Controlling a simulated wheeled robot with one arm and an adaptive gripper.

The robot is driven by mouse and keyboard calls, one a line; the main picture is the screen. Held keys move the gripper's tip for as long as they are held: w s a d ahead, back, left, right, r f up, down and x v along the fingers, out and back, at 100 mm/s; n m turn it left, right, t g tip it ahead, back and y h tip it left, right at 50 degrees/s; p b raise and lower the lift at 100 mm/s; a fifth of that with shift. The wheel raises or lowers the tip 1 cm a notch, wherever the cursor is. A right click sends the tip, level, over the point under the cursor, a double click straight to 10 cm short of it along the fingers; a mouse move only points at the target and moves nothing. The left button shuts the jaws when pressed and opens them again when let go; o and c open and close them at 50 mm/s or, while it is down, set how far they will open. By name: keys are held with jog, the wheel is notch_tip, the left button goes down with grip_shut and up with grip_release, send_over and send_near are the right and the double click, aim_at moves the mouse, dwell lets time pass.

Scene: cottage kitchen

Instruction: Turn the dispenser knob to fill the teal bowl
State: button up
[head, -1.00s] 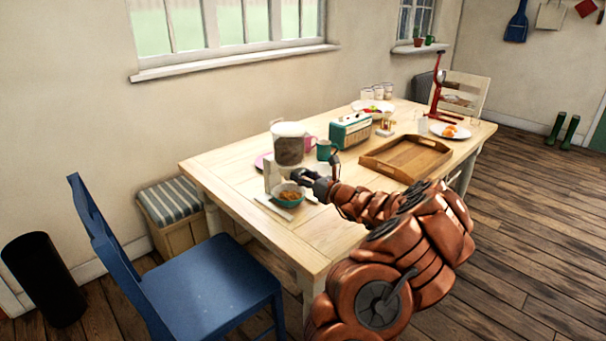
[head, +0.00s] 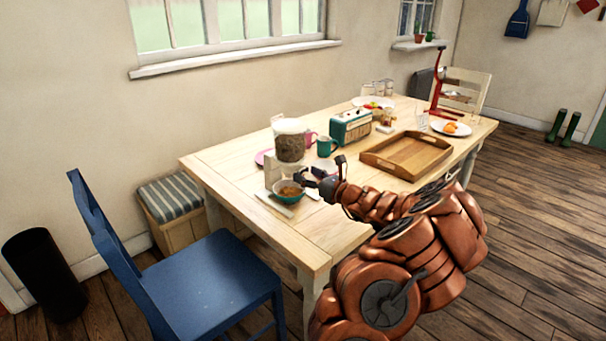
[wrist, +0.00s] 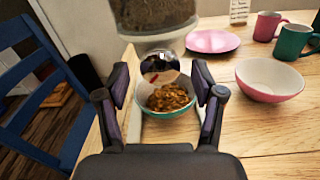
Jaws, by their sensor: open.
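The cereal dispenser (head: 290,146) stands at the near left of the table, its clear hopper holding brown cereal. Its round, shiny knob (wrist: 160,68) shows in the wrist view below the hopper. The teal bowl (head: 289,197) sits under the dispenser and holds a heap of golden-brown cereal; it also shows in the wrist view (wrist: 193,117). My gripper (wrist: 160,84) is open and empty, its fingers on either side of the knob in the picture and apart from it. In the head view my gripper (head: 311,178) is just right of the bowl and dispenser.
A pink bowl (wrist: 268,82), a pink plate (wrist: 213,41), a teal mug (wrist: 295,42) and a pink mug (wrist: 268,26) stand to the right of the dispenser. A blue chair (head: 205,285) is near the table's left end.

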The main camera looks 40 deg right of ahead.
jog(key=s, duration=0.9)
jog(key=shift+s, duration=0.4)
